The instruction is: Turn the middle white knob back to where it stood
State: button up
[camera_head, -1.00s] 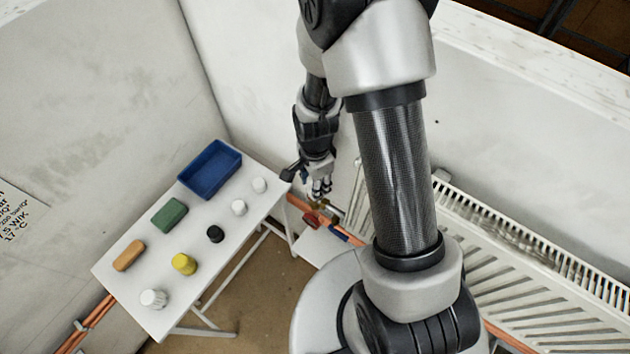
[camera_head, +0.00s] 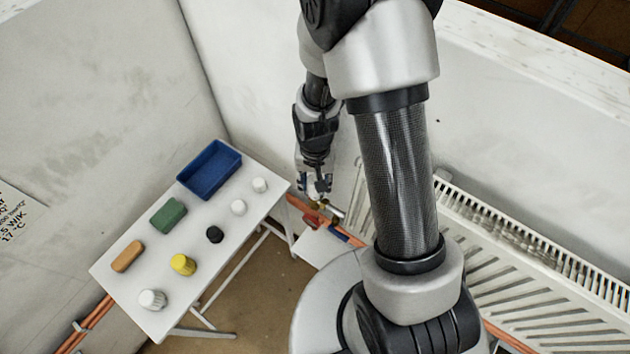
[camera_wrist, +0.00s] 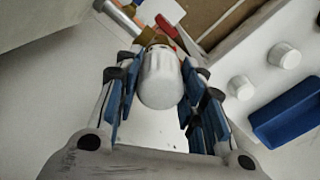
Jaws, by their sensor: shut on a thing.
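The white knob (camera_wrist: 160,80) sits between the two blue-padded fingers of my gripper (camera_wrist: 160,73) in the wrist view. The gripper is shut on its sides. The knob is on a valve with a brass-coloured body, and a metal pipe runs off to the upper left. In the head view my gripper (camera_head: 318,188) is over the valve by the wall, left of the radiator (camera_head: 540,290), and mostly hides the knob. No mark on the knob is clear enough to tell its turn angle.
A white table (camera_head: 205,265) on the left holds a blue tray (camera_head: 210,170), a green block (camera_head: 168,215), an orange block (camera_head: 127,256), a yellow knob (camera_head: 183,264), a black knob (camera_head: 214,234) and several white ones. A red handle (camera_wrist: 166,27) is close beyond the held knob.

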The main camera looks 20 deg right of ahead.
aim_at(315, 179)
jog(key=n, duration=1.2)
jog(key=shift+n, duration=0.4)
dwell(0.3)
jog(key=o, duration=1)
jog(key=shift+o, duration=0.2)
notch_tip(315, 179, up, 12)
